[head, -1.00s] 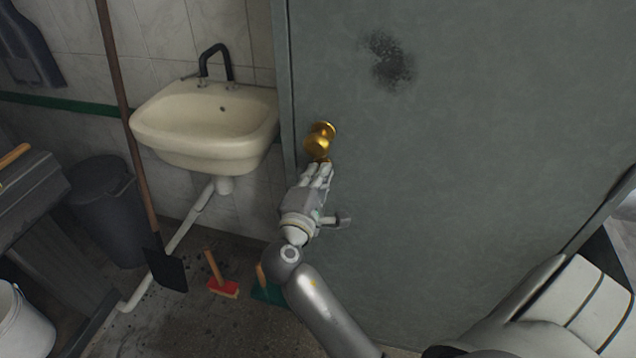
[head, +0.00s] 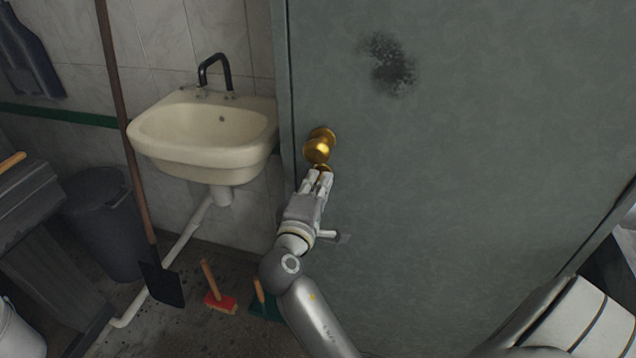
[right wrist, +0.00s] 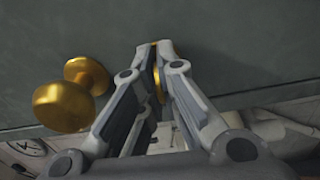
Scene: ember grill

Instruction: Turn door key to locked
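The grey-green door (head: 470,160) fills the middle and right of the head view. A round gold knob (head: 318,148) sits near its left edge; it also shows at the left in the right wrist view (right wrist: 66,104). Just below the knob is the small gold door key (head: 324,168), mostly hidden by my fingers. My right gripper (head: 318,176) points up at it from below. In the right wrist view, the fingers are close together with the gold key (right wrist: 157,82) between them. The key's exact angle is hard to tell. My left gripper is out of view.
A cream sink (head: 205,135) with a black tap is left of the door. A long-handled shovel (head: 160,283) leans beside it. A red brush (head: 221,301) and a green one (head: 266,305) are on the floor near my right arm. A dark bin (head: 105,225) stands farther left.

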